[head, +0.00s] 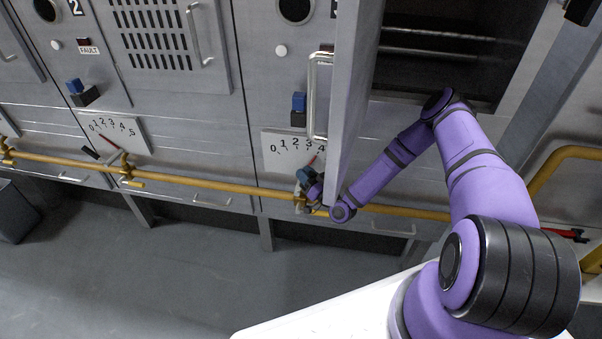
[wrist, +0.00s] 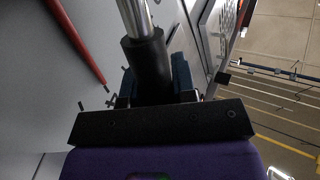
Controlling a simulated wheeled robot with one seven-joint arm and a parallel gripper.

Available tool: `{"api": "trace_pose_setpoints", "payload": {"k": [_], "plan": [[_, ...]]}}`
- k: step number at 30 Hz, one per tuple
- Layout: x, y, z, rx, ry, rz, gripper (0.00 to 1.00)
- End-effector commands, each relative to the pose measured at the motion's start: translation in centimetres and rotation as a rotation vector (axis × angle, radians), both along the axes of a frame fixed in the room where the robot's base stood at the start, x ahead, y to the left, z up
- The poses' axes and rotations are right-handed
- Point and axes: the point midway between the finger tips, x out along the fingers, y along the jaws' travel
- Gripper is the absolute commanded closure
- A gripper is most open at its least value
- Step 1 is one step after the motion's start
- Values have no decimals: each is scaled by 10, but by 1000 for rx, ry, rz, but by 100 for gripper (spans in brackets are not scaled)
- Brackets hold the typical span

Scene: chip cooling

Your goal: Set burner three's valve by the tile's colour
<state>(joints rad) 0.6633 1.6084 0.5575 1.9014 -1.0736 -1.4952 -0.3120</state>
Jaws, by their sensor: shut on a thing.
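Burner three's dial plate (head: 285,147), marked from 0 upward, is on the panel under the open door, which hides its right end. Its red pointer (head: 313,159) leans up and right, roughly toward 3 to 4; the exact reading is unclear. My gripper (head: 304,178) is just below the plate, at the valve on the yellow pipe. In the wrist view, my gripper (wrist: 153,78) is shut on the black grip of the valve lever (wrist: 145,52), with a blue pad on each side. The red pointer (wrist: 82,45) shows beside it. A blue tile-like block (head: 298,101) sits above the dial.
The open door (head: 352,90) stands close beside my forearm. Burner two's dial (head: 118,133), with its own blue block (head: 75,86), is to the left. The yellow pipe (head: 220,169) runs along the panels.

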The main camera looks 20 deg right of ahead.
Motion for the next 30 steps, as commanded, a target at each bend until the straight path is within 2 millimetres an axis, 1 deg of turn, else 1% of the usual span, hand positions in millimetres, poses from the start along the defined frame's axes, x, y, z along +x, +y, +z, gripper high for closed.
{"api": "trace_pose_setpoints", "payload": {"k": [8, 9, 11, 12, 20, 23, 26, 30], "plan": [[0, 0, 0, 3, -2, 1, 100], [0, 0, 0, 3, -2, 1, 68], [0, 0, 0, 3, -2, 1, 54], [0, 0, 0, 3, -2, 1, 49], [-1, -1, 0, 3, -1, 1, 49], [-5, -3, -2, 2, 0, 0, 49], [-16, -8, -5, 1, 0, 0, 49], [-38, -19, -12, 2, 1, -2, 49]]}}
